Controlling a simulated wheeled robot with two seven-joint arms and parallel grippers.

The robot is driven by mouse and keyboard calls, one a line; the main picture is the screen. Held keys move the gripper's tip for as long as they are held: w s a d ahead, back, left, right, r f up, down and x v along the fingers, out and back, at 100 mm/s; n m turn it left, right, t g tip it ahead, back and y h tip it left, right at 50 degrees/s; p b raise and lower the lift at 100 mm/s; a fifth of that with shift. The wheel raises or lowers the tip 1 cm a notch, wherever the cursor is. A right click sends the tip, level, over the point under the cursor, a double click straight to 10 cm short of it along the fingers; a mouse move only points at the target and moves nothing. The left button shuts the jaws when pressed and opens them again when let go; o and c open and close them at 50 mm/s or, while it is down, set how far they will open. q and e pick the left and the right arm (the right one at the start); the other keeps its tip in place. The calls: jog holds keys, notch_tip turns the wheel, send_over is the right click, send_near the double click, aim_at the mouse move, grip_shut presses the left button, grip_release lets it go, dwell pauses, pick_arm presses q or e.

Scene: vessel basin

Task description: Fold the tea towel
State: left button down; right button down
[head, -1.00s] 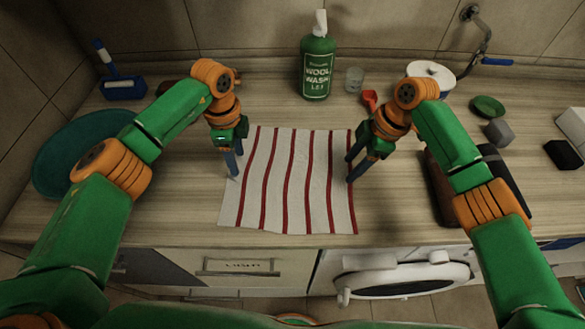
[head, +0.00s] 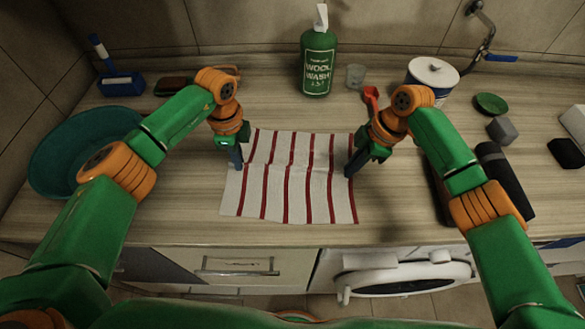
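The tea towel (head: 290,195), white with red stripes, lies on the worktop in the middle of the head view. A slight ridge runs across it between my grippers, and its stripes bend there. My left gripper (head: 237,165) is at the towel's left edge, its fingers close together and apparently shut on the cloth. My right gripper (head: 350,172) is at the right edge, likewise apparently shut on the cloth. The fingertips are small and partly hidden against the towel.
A green wool wash bottle (head: 318,75), a clear cup (head: 355,77) and a red scoop (head: 370,96) stand behind the towel. A teal basin (head: 50,150) is at left. A white tub (head: 432,72) and a dark roll (head: 507,185) are at right. Worktop in front is clear.

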jog(key=shift+f, duration=0.1)
dwell(0.3)
